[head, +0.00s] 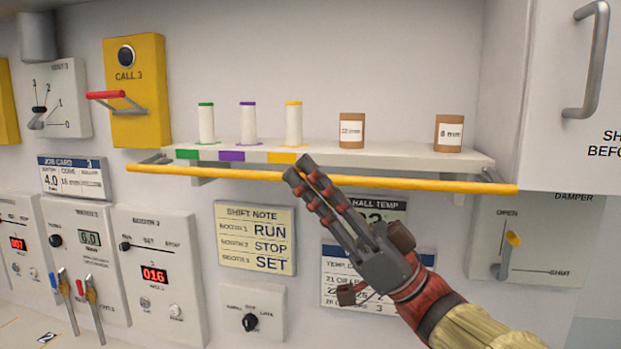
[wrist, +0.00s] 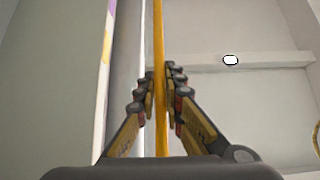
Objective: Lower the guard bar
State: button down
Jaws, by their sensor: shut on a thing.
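The guard bar (head: 400,184) is a long yellow rod running along the front of the white shelf (head: 390,155), held by a grey arm at each end. It sits at about the shelf's front edge, slightly below its top. My gripper (head: 299,172) reaches up from the lower right and is at the middle of the bar. In the wrist view the bar (wrist: 158,30) passes between the two fingers of my gripper (wrist: 161,85), which are closed around it. The fingers hide a short stretch of the bar in the head view.
Several small containers stand on the shelf, including a yellow-topped tube (head: 293,124) and a brown jar (head: 448,133). A shift note (head: 255,238) and a hall temperature sign (head: 385,209) are below. A white cabinet (head: 555,90) is at right, above a damper lever (head: 508,252).

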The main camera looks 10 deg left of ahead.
jog(key=m+t, duration=0.1)
jog(key=r+m+t+p, duration=0.1)
jog(key=shift+s+m+t+h, duration=0.15)
jog(key=shift+m+t+h, duration=0.15)
jog(key=shift+m+t, duration=0.1)
jog(key=m+t, duration=0.1)
jog(key=m+t+h, duration=0.1)
jog(key=shift+r+m+t+p, duration=0.25)
jog(key=shift+m+t+p, duration=0.05)
jog(key=shift+m+p, duration=0.1)
jog(key=c, duration=2)
grip_release()
jog(key=shift+o, duration=0.6)
jog(key=shift+d+f, duration=0.1)
jog(key=shift+f, duration=0.05)
jog(key=v, duration=1.1)
jog(key=shift+d+f, duration=0.25)
jog(key=shift+f, duration=0.1)
